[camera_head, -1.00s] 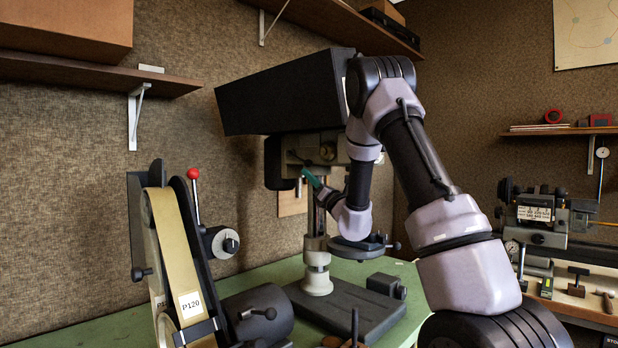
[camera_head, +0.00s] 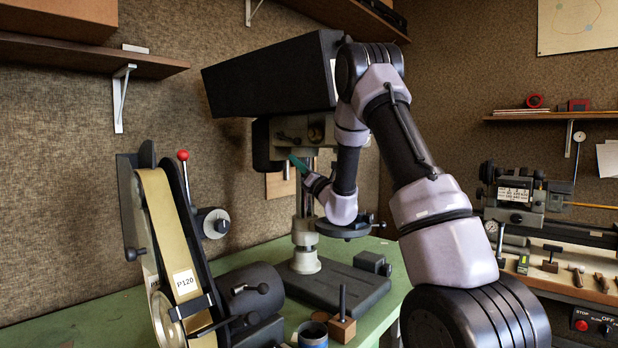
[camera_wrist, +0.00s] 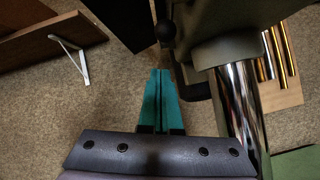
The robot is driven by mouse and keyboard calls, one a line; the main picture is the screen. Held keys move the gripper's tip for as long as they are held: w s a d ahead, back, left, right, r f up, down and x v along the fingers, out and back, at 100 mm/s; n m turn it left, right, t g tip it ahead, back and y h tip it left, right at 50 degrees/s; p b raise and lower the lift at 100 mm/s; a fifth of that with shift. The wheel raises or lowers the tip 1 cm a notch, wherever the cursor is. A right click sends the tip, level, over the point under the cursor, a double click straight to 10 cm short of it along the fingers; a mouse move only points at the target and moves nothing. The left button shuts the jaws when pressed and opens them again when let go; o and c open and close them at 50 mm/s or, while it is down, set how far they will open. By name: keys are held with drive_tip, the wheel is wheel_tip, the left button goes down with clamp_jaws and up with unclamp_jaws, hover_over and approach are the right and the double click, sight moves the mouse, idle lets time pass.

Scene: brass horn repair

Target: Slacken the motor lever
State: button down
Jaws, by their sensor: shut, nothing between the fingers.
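The drill press stands on the green bench, with a dark box-shaped cover (camera_head: 270,75) above its grey head (camera_head: 320,130). A short dark lever (camera_head: 285,137) shows on the head's side, and I cannot be sure it is the motor lever. In the wrist view, a black ball-ended lever (camera_wrist: 166,32) hangs just beyond my fingertips. My gripper (camera_head: 293,158) has teal fingers, shut and empty, just below the head and pointing up and left. In the wrist view, my gripper (camera_wrist: 160,72) appears close below the ball; contact cannot be told. My arm hides part of the press.
The shiny column (camera_wrist: 240,105) stands close to the right of my fingers. A belt sander (camera_head: 170,240) with a red-knobbed lever stands front left. A wooden block (camera_head: 342,330) stands on the bench. A shelf (camera_wrist: 50,45) is at upper left in the wrist view.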

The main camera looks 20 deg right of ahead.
drive_tip(key=v, duration=1)
drive_tip(key=shift+s, duration=0.3)
